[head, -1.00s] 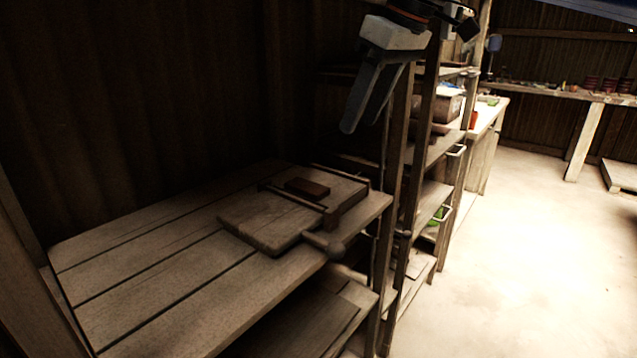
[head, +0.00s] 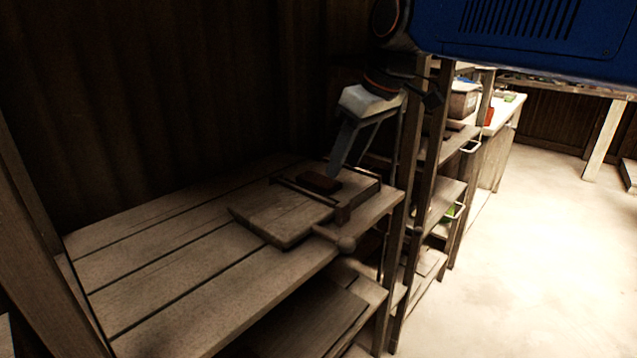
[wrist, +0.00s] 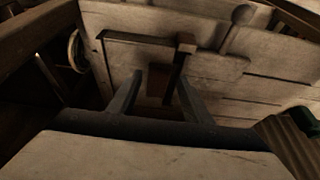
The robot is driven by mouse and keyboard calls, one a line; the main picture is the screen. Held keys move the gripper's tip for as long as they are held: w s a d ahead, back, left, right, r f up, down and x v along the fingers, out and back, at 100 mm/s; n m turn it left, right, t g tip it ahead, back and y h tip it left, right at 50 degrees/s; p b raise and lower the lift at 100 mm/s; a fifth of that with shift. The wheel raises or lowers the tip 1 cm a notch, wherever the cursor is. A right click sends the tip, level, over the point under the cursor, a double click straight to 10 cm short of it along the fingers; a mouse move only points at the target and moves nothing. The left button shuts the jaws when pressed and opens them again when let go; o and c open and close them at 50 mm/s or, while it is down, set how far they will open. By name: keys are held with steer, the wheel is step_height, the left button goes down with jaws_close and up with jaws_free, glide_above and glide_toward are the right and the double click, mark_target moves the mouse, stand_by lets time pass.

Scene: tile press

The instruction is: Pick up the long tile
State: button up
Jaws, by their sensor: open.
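The long tile, a dark reddish-brown block (head: 318,183), lies on the wooden board of the tile press (head: 262,222), beside a thin dark rail. In the wrist view, the tile (wrist: 158,90) shows between my two fingers and is partly dim. My gripper (head: 342,168) points down over the back right part of the press, its tips close to the tile. In the wrist view, my gripper (wrist: 160,78) is open with a finger on each side of the tile. I cannot tell whether the fingers touch it.
Shelf posts (head: 397,215) stand right of the bench. The plank bench top (head: 150,285) is clear at left. A dark wall rises behind.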

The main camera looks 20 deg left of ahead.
mark_target(333, 185)
steer(key=shift+x, duration=2.65)
steer(key=shift+a, duration=0.1)
steer(key=shift+c, duration=0.3)
steer(key=shift+r, duration=0.1)
steer(key=c, duration=0.9)
